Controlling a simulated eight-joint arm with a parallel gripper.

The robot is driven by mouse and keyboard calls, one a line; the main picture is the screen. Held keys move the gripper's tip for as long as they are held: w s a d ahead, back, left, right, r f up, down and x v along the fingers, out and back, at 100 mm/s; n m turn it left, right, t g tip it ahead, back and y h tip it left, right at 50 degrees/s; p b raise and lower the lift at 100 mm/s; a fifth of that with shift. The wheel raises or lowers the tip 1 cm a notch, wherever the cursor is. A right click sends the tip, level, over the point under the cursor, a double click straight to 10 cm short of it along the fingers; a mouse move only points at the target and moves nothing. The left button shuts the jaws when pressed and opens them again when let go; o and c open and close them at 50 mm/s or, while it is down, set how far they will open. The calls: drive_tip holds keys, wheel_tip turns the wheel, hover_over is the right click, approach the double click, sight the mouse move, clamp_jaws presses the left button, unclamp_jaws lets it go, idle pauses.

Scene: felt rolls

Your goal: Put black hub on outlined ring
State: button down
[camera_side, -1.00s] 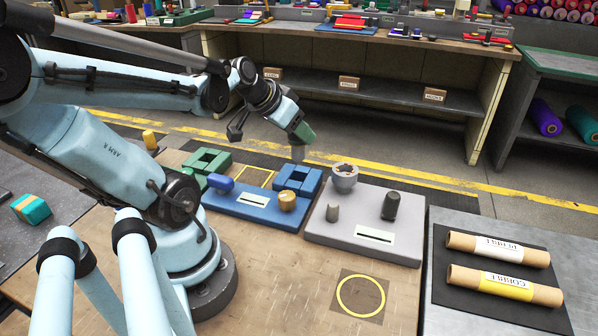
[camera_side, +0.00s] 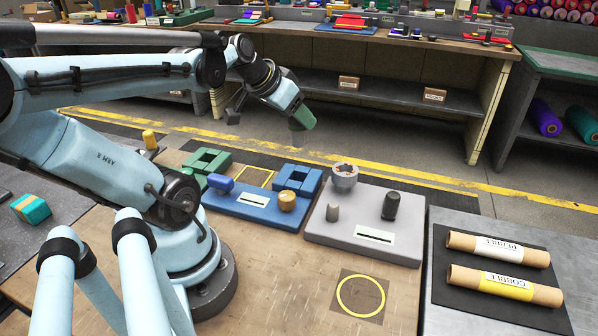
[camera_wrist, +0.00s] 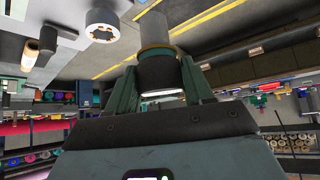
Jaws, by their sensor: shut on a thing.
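My gripper (camera_side: 300,124) is raised above the back of the bench, over the rear edge near the blue board. In the wrist view its green fingers (camera_wrist: 160,80) are closed on a cylindrical piece (camera_wrist: 160,72) with a black body, a thin brass-coloured band and a grey shaft. In the side view only its grey end (camera_side: 298,138) shows below the fingers. A dark upright cylinder (camera_side: 390,206) stands on the grey board; I cannot tell which piece is the black hub. The outlined ring (camera_side: 361,296), a yellow circle on a brown square, lies empty at the bench front.
Labelled rolls (camera_side: 500,284) lie on a black mat at right. Bench around the ring is clear.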

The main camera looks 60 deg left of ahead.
drive_tip(key=shift+r, duration=0.8)
drive_tip(key=w+d+f, duration=0.2)
drive_tip(key=d+f, duration=0.1)
drive_tip(key=d, duration=1.2)
drive_tip(key=s+d+r, duration=0.1)
drive_tip(key=s+d, duration=0.1)
drive_tip(key=d, duration=0.6)
drive_tip(key=s+d+r, duration=0.2)
drive_tip(key=s+d, duration=0.1)
drive_tip(key=d, duration=0.5)
wheel_tip(320, 180, down, 7)
drive_tip(key=shift+w+a, duration=0.15)
drive_tip(key=shift+w, duration=0.15)
drive_tip(key=shift+f, duration=2.95)
drive_tip(key=shift+f, duration=0.45)
drive_tip(key=shift+c, duration=1.8)
unclamp_jaws()
